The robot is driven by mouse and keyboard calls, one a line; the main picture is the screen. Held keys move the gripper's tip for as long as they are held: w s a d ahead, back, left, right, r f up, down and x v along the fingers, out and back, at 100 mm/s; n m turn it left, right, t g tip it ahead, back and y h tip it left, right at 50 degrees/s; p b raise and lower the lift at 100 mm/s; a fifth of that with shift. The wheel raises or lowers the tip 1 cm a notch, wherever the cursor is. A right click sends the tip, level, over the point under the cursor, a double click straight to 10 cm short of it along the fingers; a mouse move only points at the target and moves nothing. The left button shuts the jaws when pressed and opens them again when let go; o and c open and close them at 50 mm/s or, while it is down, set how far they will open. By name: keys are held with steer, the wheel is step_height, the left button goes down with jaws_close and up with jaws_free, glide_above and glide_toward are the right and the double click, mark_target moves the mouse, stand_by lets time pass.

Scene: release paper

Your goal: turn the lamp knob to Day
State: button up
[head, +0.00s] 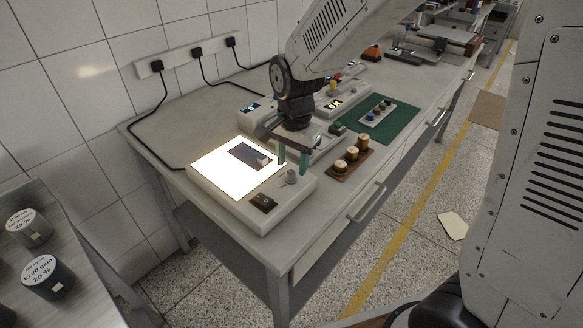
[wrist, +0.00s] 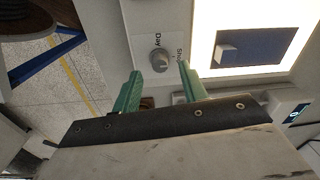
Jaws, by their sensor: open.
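The lamp knob (head: 291,178) is a small grey knob on the right part of the pale light box (head: 255,218). In the wrist view the knob (wrist: 159,62) sits beside the printed word "Day" (wrist: 157,40) and a second label, partly hidden, that begins "Sho". I cannot tell which label the knob points at. My gripper (head: 293,161) is open, with its green fingers pointing down just above the knob. In the wrist view my gripper (wrist: 160,68) has one finger on each side of the knob, apparently apart from it. The box's panel (head: 215,170) glows white.
A dark rectangle (head: 248,154) lies on the lit panel. A black switch (head: 263,203) is at the box's front. Power cords run along the wall behind.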

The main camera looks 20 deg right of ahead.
mark_target(291, 176)
steer(key=shift+f, duration=1.35)
jaws_close()
